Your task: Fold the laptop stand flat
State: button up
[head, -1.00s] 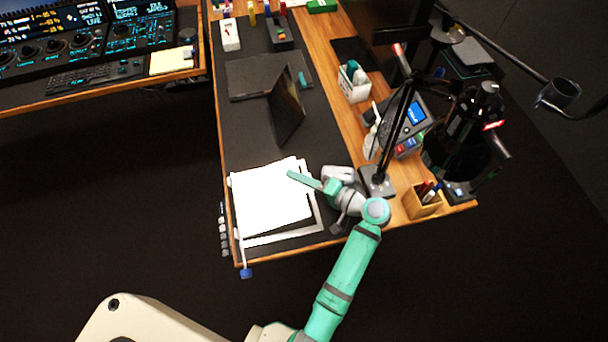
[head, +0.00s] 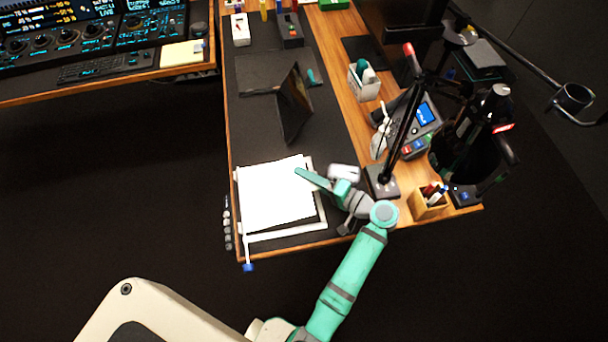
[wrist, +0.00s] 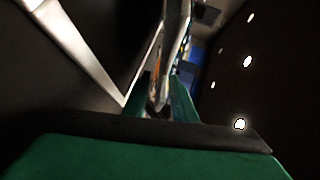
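A dark panel (head: 295,103) stands steeply tilted on the desk in the head view, beside a flat dark plate (head: 258,74). Together they look like the laptop stand, raised, but I cannot be sure. My gripper (head: 300,172) is well short of it, over the right part of a white sheet (head: 275,195). One teal finger points left there. In the wrist view, my gripper's teal fingers (wrist: 162,103) show with a grey, blurred strip between or beyond them. I cannot tell whether they touch it. The stand is not recognisable in the wrist view.
A white frame (head: 290,234) lies under the sheet. A lamp base (head: 381,182), a pen holder (head: 430,203) and a phone-like console (head: 420,120) stand right of my gripper. The dark mat (head: 325,135) is clear between the sheet and the raised panel.

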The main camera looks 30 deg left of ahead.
jog(key=v, duration=1)
jog(key=shift+d, duration=0.1)
